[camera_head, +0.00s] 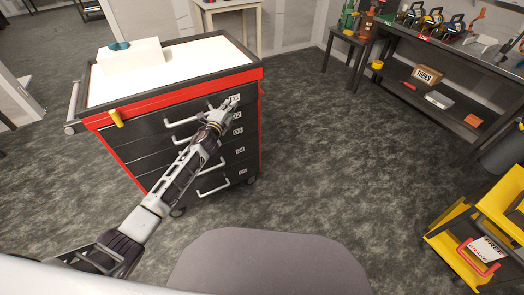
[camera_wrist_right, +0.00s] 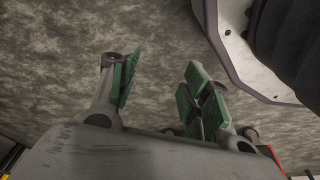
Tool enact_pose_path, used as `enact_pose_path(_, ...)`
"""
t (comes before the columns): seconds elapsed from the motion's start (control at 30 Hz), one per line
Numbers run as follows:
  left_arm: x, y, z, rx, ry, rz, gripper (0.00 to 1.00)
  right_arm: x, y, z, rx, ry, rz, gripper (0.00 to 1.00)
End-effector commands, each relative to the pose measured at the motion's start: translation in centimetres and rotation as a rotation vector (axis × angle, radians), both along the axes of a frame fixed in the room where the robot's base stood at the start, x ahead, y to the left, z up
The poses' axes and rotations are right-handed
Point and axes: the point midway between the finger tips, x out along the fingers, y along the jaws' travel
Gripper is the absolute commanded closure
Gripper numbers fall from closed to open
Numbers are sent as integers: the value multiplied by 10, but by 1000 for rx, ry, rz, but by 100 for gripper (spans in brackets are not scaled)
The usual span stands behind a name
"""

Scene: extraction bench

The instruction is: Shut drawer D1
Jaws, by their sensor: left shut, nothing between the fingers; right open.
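Drawer D1 (camera_head: 150,127) is the top dark drawer of a red and black cabinet, with a white D1 label near its right end. It looks flush or nearly flush with the drawers below; I cannot tell whether a small gap remains. My left gripper (camera_head: 233,102) is shut and empty, its tips at the right end of the D1 front, by the label. Contact is unclear. My left arm hides parts of the lower drawers and handles. My right gripper (camera_wrist_right: 162,88) is open and empty, with green finger pads, above the grey floor in the right wrist view.
The cabinet's white top (camera_head: 205,58) carries a white box (camera_head: 133,55). A grey rounded seat-like surface (camera_head: 270,262) stands in front. A yellow cart (camera_head: 495,205) is at the right, below a bench (camera_head: 445,100) with tools. The floor between is clear.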

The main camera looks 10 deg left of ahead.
Motion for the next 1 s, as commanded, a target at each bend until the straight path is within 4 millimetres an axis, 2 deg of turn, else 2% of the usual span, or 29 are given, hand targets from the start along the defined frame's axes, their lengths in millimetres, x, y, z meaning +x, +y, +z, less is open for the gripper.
enact_pose_path(0.63, 8, 8, 3, 0, -3, 7, 100, -6, 0, 0, -1, 12, 0, 53)
enact_pose_path(1.0, 7, 8, 3, 0, -3, 4, 100, 7, -1, 3, -1, -9, -1, 53)
